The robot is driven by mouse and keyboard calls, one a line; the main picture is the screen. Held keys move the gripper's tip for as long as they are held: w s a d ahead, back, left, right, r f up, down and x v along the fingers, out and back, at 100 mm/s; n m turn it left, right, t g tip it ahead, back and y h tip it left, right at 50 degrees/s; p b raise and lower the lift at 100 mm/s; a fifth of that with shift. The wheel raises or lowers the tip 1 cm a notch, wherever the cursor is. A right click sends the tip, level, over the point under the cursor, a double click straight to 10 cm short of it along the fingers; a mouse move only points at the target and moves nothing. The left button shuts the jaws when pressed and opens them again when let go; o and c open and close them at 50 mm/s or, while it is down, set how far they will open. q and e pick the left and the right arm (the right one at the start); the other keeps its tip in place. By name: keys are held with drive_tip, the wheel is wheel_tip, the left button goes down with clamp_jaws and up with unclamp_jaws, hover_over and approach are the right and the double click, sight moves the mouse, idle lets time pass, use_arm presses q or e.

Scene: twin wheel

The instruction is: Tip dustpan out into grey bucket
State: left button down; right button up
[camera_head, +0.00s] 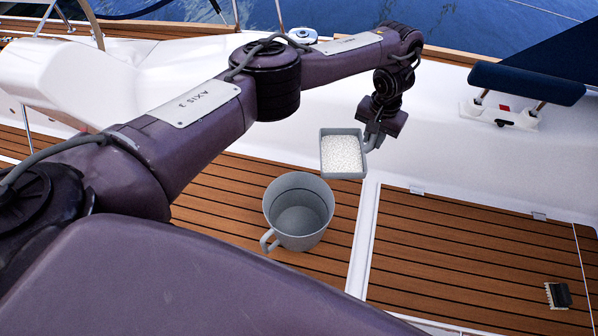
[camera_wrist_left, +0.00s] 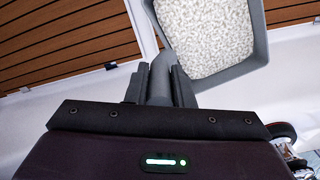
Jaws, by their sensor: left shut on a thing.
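The grey dustpan (camera_head: 343,154) holds a layer of white granules and is held above and to the right of the grey bucket. My left gripper (camera_head: 374,130) is shut on the dustpan's handle. In the left wrist view, the gripper (camera_wrist_left: 162,85) has its fingers on both sides of the handle, and the dustpan (camera_wrist_left: 262,40) full of granules fills the upper right. The grey bucket (camera_head: 299,212) stands upright on the wooden deck with its handle toward the lower left. Its visible inside looks empty. My right gripper does not show.
A dark brush (camera_head: 558,295) lies on the deck at the lower right. A blue padded bar (camera_head: 527,82) stands on the white ledge at the upper right. A raised white strip (camera_head: 364,240) divides the planks right of the bucket. The right deck is mostly clear.

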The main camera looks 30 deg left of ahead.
sight(348, 176)
use_arm(q)
drive_tip(key=shift+n, duration=0.4)
drive_tip(key=s+f, duration=0.1)
drive_tip(key=s+f+p, duration=0.1)
drive_tip(key=f, duration=0.1)
drive_tip(key=s+a+f+p, duration=0.1)
drive_tip(key=shift+f, duration=0.35)
drive_tip(key=s+f, duration=0.2)
drive_tip(key=s+a+f+p, duration=0.1)
drive_tip(key=s+f, duration=0.1)
drive_tip(key=f, duration=0.1)
drive_tip(key=shift+s+a+f, duration=0.15)
drive_tip(key=shift+s+f, duration=0.05)
drive_tip(key=shift+s, duration=0.1)
drive_tip(key=shift+s+f+n, duration=0.3)
drive_tip(key=shift+f, duration=0.05)
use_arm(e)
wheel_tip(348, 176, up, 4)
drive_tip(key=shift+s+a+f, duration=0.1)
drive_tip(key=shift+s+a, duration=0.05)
use_arm(q)
drive_tip(key=shift+p, duration=0.3)
